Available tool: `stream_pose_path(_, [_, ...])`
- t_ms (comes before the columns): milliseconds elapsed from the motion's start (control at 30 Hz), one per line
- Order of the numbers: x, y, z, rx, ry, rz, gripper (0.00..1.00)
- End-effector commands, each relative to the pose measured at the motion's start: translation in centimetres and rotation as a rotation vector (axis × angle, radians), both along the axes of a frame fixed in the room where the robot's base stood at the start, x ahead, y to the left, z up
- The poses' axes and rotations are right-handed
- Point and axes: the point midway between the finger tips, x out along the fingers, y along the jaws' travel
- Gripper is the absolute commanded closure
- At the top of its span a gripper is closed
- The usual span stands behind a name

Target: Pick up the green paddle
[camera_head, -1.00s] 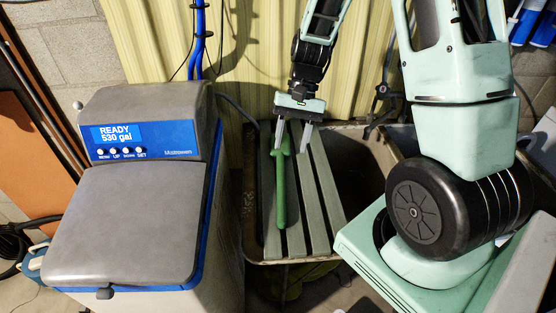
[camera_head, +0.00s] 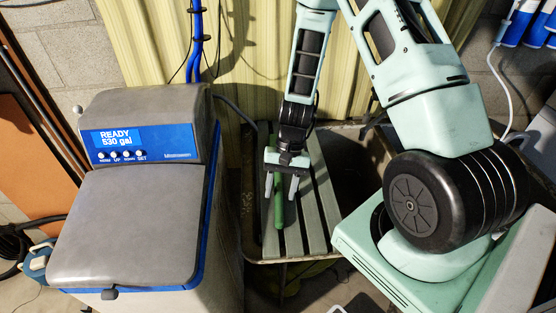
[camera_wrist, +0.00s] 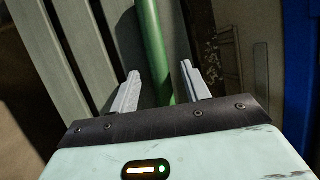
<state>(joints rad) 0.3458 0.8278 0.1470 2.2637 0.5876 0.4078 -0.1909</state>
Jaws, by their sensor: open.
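The green paddle (camera_head: 279,211) lies lengthwise on the grey slats to the right of the water softener. My gripper (camera_head: 280,199) is open above the paddle, one finger on each side of its shaft in the head view. In the wrist view the green shaft (camera_wrist: 154,45) runs between the two spread fingertips (camera_wrist: 159,88), with clear gaps on both sides. I cannot tell how far above the shaft the fingertips are. The paddle's far part is hidden behind my gripper in the head view.
The grey water softener (camera_head: 135,220) with its blue display panel stands close on the left. The slats (camera_head: 322,205) lie across a dark grey tub (camera_head: 247,200). A yellow corrugated wall (camera_head: 150,40) rises behind. Blue hoses (camera_head: 197,45) run down behind the softener.

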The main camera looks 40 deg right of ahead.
Motion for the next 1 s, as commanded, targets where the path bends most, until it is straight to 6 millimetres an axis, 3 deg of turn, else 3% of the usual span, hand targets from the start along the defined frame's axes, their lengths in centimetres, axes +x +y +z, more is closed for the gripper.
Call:
stream_pose_path(267, [-0.15,0.25,-0.58,0.000,0.001,0.002,0.53])
stream_pose_path(300, [-0.17,0.26,-0.61,0.001,0.001,0.003,0.57])
stream_pose_path(467, [-0.16,0.34,-0.67,0.002,0.002,0.004,1.00])
stream_pose_path(1000, [0.09,0.42,-0.01,0.002,-0.005,0.004,1.00])
